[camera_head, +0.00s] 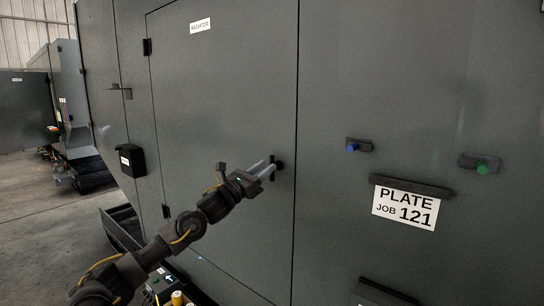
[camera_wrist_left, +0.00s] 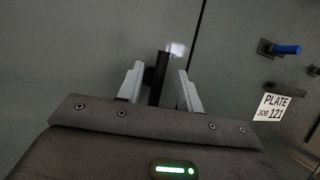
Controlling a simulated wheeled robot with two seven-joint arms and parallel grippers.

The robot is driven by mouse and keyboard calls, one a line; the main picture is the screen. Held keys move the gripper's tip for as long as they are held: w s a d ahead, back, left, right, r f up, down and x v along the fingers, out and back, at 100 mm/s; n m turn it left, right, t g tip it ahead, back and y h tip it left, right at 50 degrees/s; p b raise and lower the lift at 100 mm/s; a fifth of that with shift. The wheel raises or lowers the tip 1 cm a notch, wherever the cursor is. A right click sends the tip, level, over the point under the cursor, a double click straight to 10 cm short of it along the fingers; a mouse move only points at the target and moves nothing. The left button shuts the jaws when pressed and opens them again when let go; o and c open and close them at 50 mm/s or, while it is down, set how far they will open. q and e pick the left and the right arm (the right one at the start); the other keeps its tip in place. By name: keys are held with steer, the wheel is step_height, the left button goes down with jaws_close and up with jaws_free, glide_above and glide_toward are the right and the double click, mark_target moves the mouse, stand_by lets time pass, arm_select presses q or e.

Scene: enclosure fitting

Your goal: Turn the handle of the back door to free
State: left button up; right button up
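A large dark grey door (camera_head: 225,90) with a small white label near its top fills the middle of the head view. Its black handle (camera_head: 279,165) sits near the door's right edge and looks about upright. In the left wrist view the handle (camera_wrist_left: 158,78) is a dark upright bar between the two fingers. My left gripper (camera_head: 268,168) is at the handle, its pale fingers open on either side. In the left wrist view gaps show between the bar and the fingers (camera_wrist_left: 160,88). My right gripper is not in view.
To the right, a blue-tipped peg (camera_head: 353,147), a green-tipped peg (camera_head: 482,168) and a "PLATE JOB 121" sign (camera_head: 404,207) stick out from the panel. A black box (camera_head: 131,160) is mounted left of the door. Open floor (camera_head: 45,225) lies at the far left.

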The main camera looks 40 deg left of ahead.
mark_target(272, 162)
arm_select(q)
steer(key=shift+p+x, duration=0.65)
steer(key=shift+x, duration=1.25)
steer(key=shift+c, duration=0.4)
jaws_close()
